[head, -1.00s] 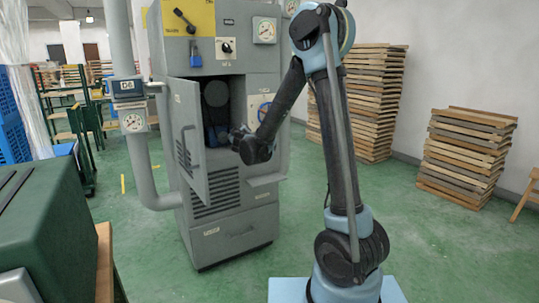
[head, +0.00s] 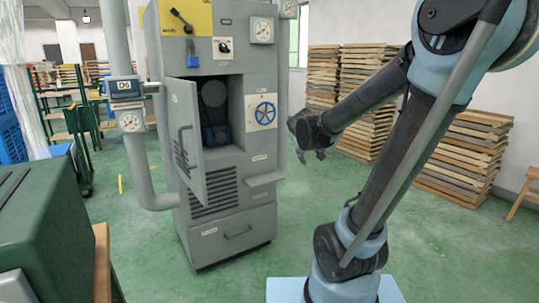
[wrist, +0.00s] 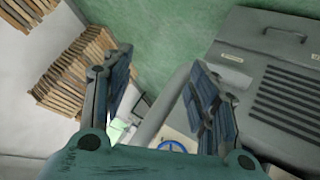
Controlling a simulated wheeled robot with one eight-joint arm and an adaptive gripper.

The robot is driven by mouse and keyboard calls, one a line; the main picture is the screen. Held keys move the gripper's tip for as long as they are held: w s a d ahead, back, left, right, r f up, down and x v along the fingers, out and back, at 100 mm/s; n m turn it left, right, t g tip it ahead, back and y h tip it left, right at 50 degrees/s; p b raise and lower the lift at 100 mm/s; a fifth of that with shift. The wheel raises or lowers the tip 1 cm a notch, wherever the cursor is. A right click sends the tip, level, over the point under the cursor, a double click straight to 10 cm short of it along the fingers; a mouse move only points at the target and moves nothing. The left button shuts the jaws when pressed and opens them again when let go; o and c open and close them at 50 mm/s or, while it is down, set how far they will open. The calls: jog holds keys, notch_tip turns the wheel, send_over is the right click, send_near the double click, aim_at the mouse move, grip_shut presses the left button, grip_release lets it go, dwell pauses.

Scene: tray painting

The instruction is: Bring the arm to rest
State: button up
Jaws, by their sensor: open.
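My gripper (head: 318,153) hangs in the air to the right of the grey cabinet (head: 228,238), clear of it, at the end of my raised, bent arm. In the wrist view my gripper's two fingers (wrist: 160,95) are spread apart with nothing held between them. The cabinet's front lies at the right of that view. The cabinet door (head: 187,140) stands open, with a dark opening and a blue item (head: 216,134) inside. A blue handwheel (head: 265,113) on the cabinet front is in full view, and it also shows in the wrist view (wrist: 172,147).
Stacks of wooden trays (head: 467,155) stand along the right wall. A small shelf (head: 265,179) juts from the cabinet's right side. A green machine (head: 45,225) fills the lower left. A grey pipe (head: 140,165) runs beside the cabinet. Green floor is clear in front.

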jog(key=s+d+f+m+g+y, duration=0.1)
jog(key=s+f+g, duration=0.2)
jog(key=s, duration=1.1)
jog(key=s+d+f+m+g+y, duration=0.1)
jog(key=s+f+g+y, duration=0.1)
jog(key=s+f, duration=0.6)
jog(key=s+g, duration=0.1)
jog(key=s, duration=0.5)
jog(key=shift+d+f+g, duration=0.2)
jog(key=shift+f+g, duration=0.15)
jog(key=shift+g, duration=0.05)
jog(key=shift+w+f, duration=0.2)
jog(key=shift+w, duration=0.25)
jog(key=shift+a, duration=0.1)
